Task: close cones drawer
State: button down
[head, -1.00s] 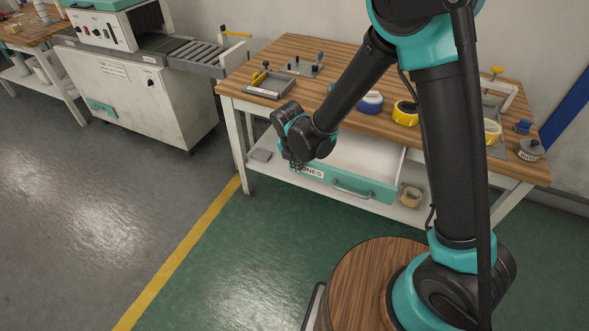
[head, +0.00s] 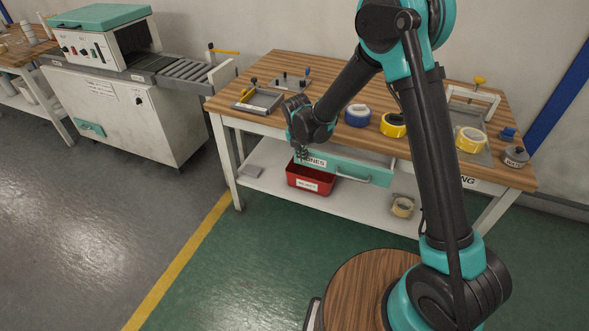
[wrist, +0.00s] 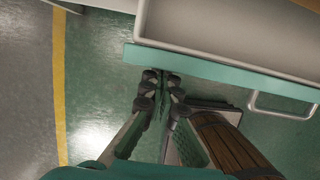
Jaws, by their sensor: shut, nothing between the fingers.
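The cones drawer (head: 350,168) has a teal front with a "CONES" label, partly hidden by my gripper, and a bar handle (head: 354,179). In the wrist view the teal front (wrist: 225,70) runs across the top, with the handle (wrist: 283,106) to the right. My gripper (head: 301,157) is shut and empty at the left end of the drawer front. In the wrist view its fingertips (wrist: 161,76) are at or very near the front's face; contact is unclear.
A red labelled bin (head: 311,180) and a tape roll (head: 402,206) stand on the lower shelf (head: 350,204). Tape rolls, blue (head: 358,116) and yellow (head: 393,125), sit on the workbench top (head: 310,60). The green floor in front is clear.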

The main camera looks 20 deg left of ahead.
jog(key=w, duration=0.5)
jog(key=shift+w+d, duration=0.2)
jog(key=shift+w, duration=0.15)
